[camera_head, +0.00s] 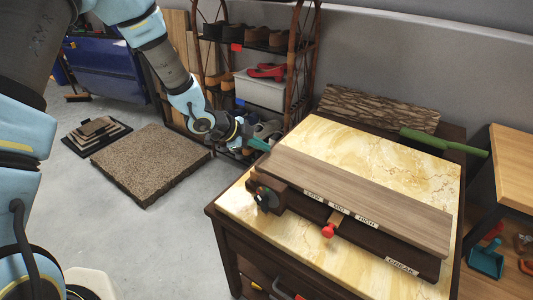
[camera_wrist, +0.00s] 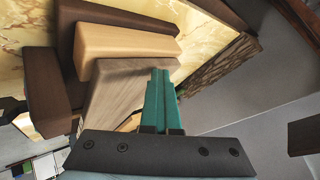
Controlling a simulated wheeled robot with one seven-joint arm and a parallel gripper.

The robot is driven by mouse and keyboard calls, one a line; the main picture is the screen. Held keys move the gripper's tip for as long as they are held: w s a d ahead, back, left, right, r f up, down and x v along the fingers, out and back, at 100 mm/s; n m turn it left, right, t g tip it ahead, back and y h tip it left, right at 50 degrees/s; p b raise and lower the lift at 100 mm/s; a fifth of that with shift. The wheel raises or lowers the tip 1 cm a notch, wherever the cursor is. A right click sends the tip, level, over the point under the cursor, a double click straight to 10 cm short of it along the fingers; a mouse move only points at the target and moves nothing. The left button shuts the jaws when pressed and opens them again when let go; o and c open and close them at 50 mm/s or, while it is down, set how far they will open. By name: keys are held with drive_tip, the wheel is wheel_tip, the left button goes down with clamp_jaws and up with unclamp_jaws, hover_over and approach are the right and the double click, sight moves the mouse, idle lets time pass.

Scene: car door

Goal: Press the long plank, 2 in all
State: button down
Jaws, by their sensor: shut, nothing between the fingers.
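The long plank (camera_head: 365,195) is a grey-brown board lying along the top of a dark wooden device (camera_head: 370,243), which stands on a marble-topped table. The device's front carries labels that read LOW, MID and HIGH, and a red knob (camera_head: 328,231) sticks out below them. My gripper (camera_head: 262,146) has teal fingers and is close to the plank's far left end. In the wrist view the fingers (camera_wrist: 162,75) are together and empty, and they overlap the edge of the plank (camera_wrist: 112,92). I cannot tell whether they touch it.
A bark-textured board (camera_head: 375,108) and a green-handled object (camera_head: 435,141) lie at the table's back. A shoe rack (camera_head: 260,75) stands close behind my gripper. A wooden table (camera_head: 513,165) is at the right. Marble (camera_head: 235,202) is bare at the left corner.

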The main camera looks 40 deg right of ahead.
drive_tip(key=shift+s+a+f+b, duration=0.2)
drive_tip(key=shift+f+b, duration=0.2)
drive_tip(key=shift+f, duration=0.25)
drive_tip(key=shift+s+a+f+b, duration=0.15)
drive_tip(key=shift+f+b, duration=0.2)
drive_tip(key=shift+f, duration=0.3)
idle(0.4)
drive_tip(key=shift+s+d+r+p, duration=0.1)
drive_tip(key=shift+r+p, duration=0.55)
drive_tip(key=shift+r, duration=0.3)
drive_tip(key=r+p, duration=0.4)
drive_tip(key=r, duration=0.1)
drive_tip(key=shift+w+d+r+p, duration=0.1)
drive_tip(key=shift+w+r+p, duration=0.05)
drive_tip(key=shift+w+p, duration=0.2)
drive_tip(key=shift+w, duration=0.1)
idle(0.5)
